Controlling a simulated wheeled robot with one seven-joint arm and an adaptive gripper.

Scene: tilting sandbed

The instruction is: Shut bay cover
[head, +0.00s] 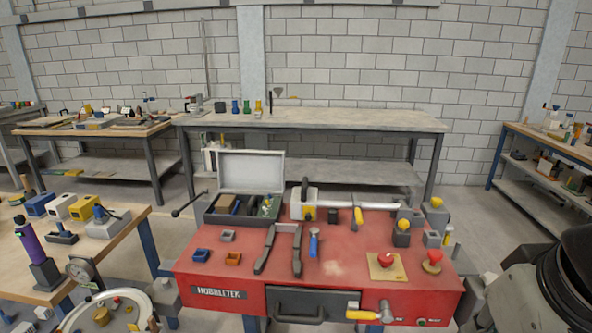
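No part is clearly marked as the bay cover. The open lid (251,172) of a grey box stands upright at the back left of the red bench (330,262) in the head view. The box (224,218) below it holds several dark items and a few coloured ones. Its front wall faces me, and nothing lies across its opening. My gripper is not in view. A grey and black rounded part, possibly a link of my arm, shows at the lower right edge, well apart from the box.
On the bench lie two dark bars (265,249), a blue-handled tool (313,242), blue and orange trays, and a red knob on a yellow plate (385,261). A silver bar (350,206) lies right of the box. A wooden table (125,222) stands left.

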